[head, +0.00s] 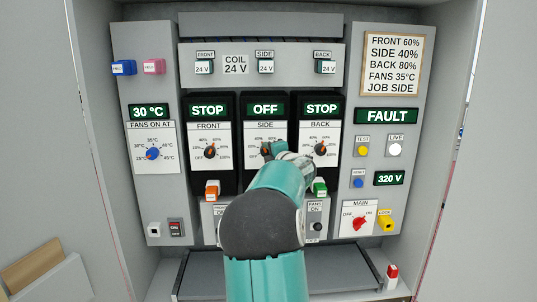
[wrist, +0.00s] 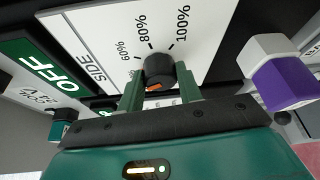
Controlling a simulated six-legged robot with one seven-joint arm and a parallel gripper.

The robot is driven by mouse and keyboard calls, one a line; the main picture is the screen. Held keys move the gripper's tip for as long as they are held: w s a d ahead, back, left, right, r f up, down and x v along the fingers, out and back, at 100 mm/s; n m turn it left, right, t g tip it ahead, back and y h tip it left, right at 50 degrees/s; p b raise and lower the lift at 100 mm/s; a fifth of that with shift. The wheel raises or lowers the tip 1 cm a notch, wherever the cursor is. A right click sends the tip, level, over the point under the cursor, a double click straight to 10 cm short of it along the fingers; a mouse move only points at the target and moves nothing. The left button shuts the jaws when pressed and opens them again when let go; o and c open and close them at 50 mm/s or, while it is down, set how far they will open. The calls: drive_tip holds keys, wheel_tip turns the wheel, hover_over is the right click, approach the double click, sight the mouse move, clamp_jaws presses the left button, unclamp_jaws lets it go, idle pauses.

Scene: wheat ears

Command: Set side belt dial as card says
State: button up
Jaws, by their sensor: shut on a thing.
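The side dial (head: 266,149) sits on the middle panel marked SIDE, below a display reading OFF (head: 265,109). My gripper (head: 274,150) is at it, partly covering the dial and the lower part of its scale. In the wrist view the two green fingers (wrist: 160,80) are shut on the black knob (wrist: 158,66), one on each side. An orange mark shows on the knob's face; the percentage it points to cannot be read. The 60%, 80% and 100% labels are visible. The card (head: 392,64) reads FRONT 60%, SIDE 40%, BACK 80%, FANS 35°C, JOB SIDE.
Front dial (head: 210,151) and back dial (head: 320,149) flank the side dial, under STOP displays. A purple and white block (wrist: 285,75) stands out close to my fingers. The fault display (head: 387,116) reads FAULT. The red main switch (head: 358,220) and yellow lock (head: 386,222) are lower right.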

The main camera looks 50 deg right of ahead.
idle(0.5)
drive_tip(key=o, duration=1)
drive_tip(key=v, duration=1.3)
drive_tip(key=shift+s+a, duration=0.2)
drive_tip(key=shift+s, duration=0.1)
drive_tip(key=shift+r, duration=0.1)
